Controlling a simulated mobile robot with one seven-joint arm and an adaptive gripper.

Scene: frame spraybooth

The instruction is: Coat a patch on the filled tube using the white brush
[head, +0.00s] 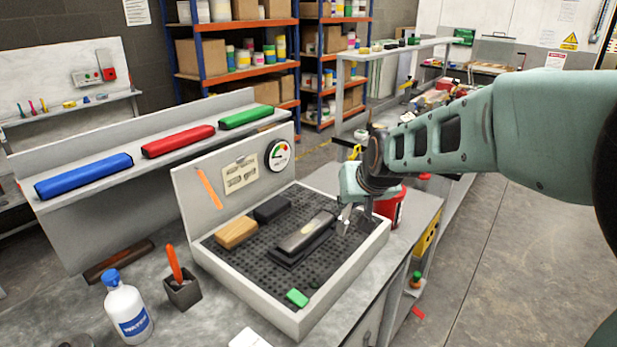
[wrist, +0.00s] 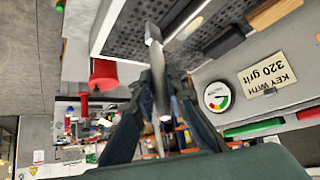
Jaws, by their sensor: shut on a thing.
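The filled tube (head: 305,232) is a short dark grey tube with a small pale patch. It rests on a dark support on the perforated bed of the grey bench tray (head: 345,270). My gripper (head: 348,210) is above the tray's right side, just right of the tube. In the wrist view my gripper (wrist: 157,100) is shut on a slim pale grey-white thing (wrist: 153,40), which seems to be the white brush. Its tip points toward the tray. My fingers hide part of it, and I cannot tell whether it touches anything.
A wooden block (head: 237,232), a black block (head: 272,208) and a green piece (head: 297,298) lie in the tray. A red pot (head: 392,206) stands right behind my gripper. A water bottle (head: 127,310) and a dark cup (head: 182,292) with an orange-handled tool stand at front left.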

